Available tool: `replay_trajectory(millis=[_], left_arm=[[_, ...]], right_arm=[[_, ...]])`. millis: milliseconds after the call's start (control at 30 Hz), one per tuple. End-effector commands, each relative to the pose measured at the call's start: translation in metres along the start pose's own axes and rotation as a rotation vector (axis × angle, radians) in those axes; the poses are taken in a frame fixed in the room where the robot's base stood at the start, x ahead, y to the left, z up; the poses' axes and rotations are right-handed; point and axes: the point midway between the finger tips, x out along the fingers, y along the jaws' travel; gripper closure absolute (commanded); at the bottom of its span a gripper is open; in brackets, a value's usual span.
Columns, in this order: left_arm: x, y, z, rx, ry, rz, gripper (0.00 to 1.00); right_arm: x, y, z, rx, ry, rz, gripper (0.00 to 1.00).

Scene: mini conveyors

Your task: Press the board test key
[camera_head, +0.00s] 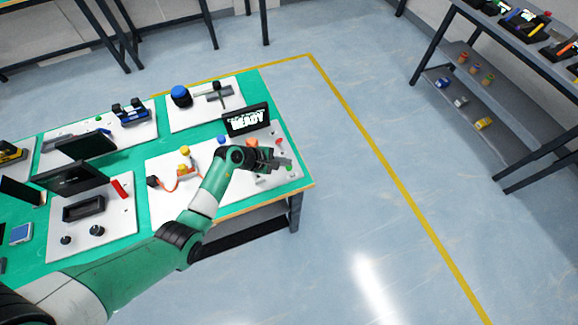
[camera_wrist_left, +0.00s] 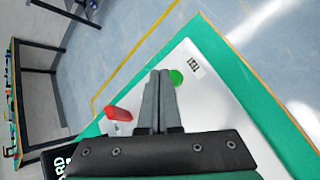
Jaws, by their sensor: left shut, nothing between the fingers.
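The white board (camera_head: 262,182) at the table's right end carries a round green key (camera_wrist_left: 176,77) with a "TEST" label (camera_wrist_left: 194,66) beside it, seen in the left wrist view. My left gripper (camera_head: 284,163) is over this board, fingers together and empty. In the left wrist view its closed fingertips (camera_wrist_left: 160,75) appear just beside the green key. I cannot tell whether they touch it. A black display (camera_head: 246,119) reading "READY" stands at the board's back. My right gripper is not in view.
A red part (camera_wrist_left: 118,113) sits on the same board, near the fingers. Other white boards with devices, such as a blue knob (camera_head: 181,95), fill the green table (camera_head: 150,133). A shelf (camera_head: 510,100) stands at right, beyond open floor.

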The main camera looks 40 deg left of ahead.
Motion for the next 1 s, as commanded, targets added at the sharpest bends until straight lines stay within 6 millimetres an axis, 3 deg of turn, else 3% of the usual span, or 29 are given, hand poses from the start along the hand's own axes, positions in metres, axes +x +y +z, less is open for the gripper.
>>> replay_trajectory(millis=[1000], left_arm=[[0.0087, -0.0064, -0.0063, 0.000, 0.000, -0.001, 1.00]], right_arm=[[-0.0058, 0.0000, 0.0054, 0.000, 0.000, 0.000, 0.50]])
